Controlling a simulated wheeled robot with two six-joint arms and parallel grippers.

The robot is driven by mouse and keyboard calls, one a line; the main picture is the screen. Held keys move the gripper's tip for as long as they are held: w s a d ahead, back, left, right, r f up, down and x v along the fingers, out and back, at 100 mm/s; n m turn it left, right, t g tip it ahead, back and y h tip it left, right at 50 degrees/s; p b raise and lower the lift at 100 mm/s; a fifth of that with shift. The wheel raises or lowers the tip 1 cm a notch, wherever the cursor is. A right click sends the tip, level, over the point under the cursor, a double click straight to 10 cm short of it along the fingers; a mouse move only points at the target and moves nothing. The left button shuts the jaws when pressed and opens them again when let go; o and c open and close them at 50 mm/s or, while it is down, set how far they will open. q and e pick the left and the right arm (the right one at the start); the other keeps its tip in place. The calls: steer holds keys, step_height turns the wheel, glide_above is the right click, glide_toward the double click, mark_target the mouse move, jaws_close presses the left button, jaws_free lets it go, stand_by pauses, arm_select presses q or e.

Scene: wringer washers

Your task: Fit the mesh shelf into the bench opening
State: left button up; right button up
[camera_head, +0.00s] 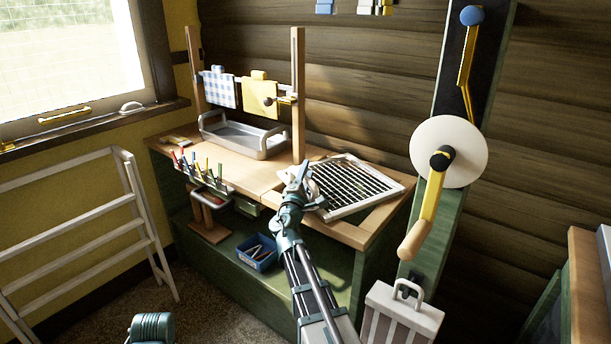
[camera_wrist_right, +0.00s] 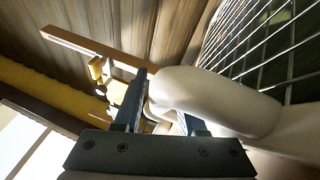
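The mesh shelf (camera_head: 362,184) has a pale frame with dark-looking gaps between thin wires. It lies at the right end of the wooden bench (camera_head: 262,178), over the opening; its near right side shows a wooden rim (camera_head: 372,232). My right gripper (camera_head: 298,178) is at the shelf's left side. In the right wrist view its fingers (camera_wrist_right: 165,112) are around a rounded pale part of the shelf (camera_wrist_right: 215,98), which partly hides one finger. My left gripper is out of view.
A grey tray (camera_head: 243,138) stands at the back of the bench, under a rail with cloths (camera_head: 258,92). Colored clips (camera_head: 205,170) line the front edge. A blue bin (camera_head: 258,251) is below. A crank wheel (camera_head: 470,150) on a post stands close at right.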

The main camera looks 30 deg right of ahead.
steer(key=shift+o, duration=1)
steer(key=b+v, duration=0.2)
steer(key=v, duration=1)
steer(key=shift+b, duration=0.35)
